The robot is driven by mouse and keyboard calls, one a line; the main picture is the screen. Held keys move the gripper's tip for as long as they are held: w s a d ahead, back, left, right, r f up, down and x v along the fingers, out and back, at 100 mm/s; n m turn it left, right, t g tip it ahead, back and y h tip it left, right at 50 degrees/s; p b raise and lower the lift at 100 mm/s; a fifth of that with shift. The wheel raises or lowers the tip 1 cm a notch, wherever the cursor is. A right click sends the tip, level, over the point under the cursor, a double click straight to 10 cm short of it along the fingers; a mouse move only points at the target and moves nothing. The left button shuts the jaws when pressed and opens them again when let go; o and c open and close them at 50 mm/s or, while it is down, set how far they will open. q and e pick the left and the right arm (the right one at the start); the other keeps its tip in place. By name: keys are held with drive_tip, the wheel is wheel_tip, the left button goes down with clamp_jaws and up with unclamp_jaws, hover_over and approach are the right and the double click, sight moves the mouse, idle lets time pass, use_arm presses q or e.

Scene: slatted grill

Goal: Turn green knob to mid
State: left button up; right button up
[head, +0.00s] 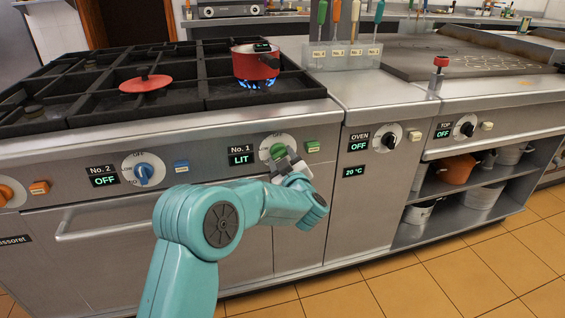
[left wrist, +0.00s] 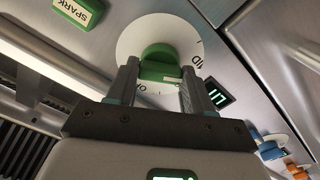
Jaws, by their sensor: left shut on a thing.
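The green knob (head: 278,152) sits on a white dial on the stove front, beside a display (head: 241,156) that reads "No. 1 LIT". My left gripper (head: 287,163) reaches up to it from the front and is shut on the knob. In the left wrist view the two fingers (left wrist: 158,85) stand on either side of the green knob (left wrist: 160,62). The dial (left wrist: 128,40) around it shows part of a mark ending in "ID" at its right. My right gripper is not in view.
A red pot (head: 254,66) stands over a blue flame on the hob; a red lid (head: 145,83) lies to its left. A green button (head: 313,147) is right of the green knob. A blue knob (head: 143,170), an oven knob (head: 388,140) and an oven handle (head: 105,229) are nearby.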

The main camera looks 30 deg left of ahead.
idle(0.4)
use_arm(q)
drive_tip(key=o, duration=1)
drive_tip(key=shift+o, duration=0.2)
drive_tip(key=shift+d, duration=0.1)
drive_tip(key=p+v, duration=0.1)
drive_tip(key=v, duration=1.5)
drive_tip(key=shift+s+p, duration=0.15)
drive_tip(key=shift+p, duration=0.2)
